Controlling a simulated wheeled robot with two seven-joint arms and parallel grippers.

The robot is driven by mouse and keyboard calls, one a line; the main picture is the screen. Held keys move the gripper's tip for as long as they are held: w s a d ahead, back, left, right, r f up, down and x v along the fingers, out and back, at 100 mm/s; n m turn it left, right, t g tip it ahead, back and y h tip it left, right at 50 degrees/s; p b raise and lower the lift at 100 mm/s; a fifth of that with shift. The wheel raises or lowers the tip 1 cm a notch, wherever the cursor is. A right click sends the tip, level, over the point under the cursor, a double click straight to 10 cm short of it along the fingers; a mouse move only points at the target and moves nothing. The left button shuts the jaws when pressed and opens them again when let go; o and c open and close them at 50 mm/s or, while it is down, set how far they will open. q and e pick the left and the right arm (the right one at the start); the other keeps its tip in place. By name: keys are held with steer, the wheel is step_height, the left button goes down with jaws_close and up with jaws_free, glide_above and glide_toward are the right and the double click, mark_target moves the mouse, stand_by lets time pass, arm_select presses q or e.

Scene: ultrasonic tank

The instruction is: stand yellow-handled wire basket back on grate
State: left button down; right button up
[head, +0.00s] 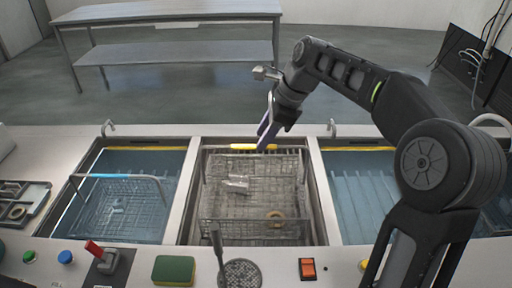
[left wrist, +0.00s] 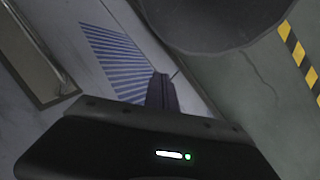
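The wire basket (head: 250,225) sits in the middle tank, with its yellow handle (head: 240,147) near the tank's back edge. A small clear or metallic piece (head: 237,184) and a tan ring (head: 276,216) show within the basket's outline. My right gripper (head: 264,143) reaches down from the back right, its purple fingers overlapping the handle. I cannot tell whether they grip it. The grate under the basket is hard to make out through the mesh. My left gripper (left wrist: 161,90) shows only in the left wrist view, its dark fingers together with nothing visible between them.
A blue-handled basket (head: 118,205) stands in the left tank. The right tank (head: 360,190) holds bluish liquid. A metal table (head: 170,12) stands behind.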

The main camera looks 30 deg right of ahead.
steer(key=v, duration=0.4)
stand_by(0.8)
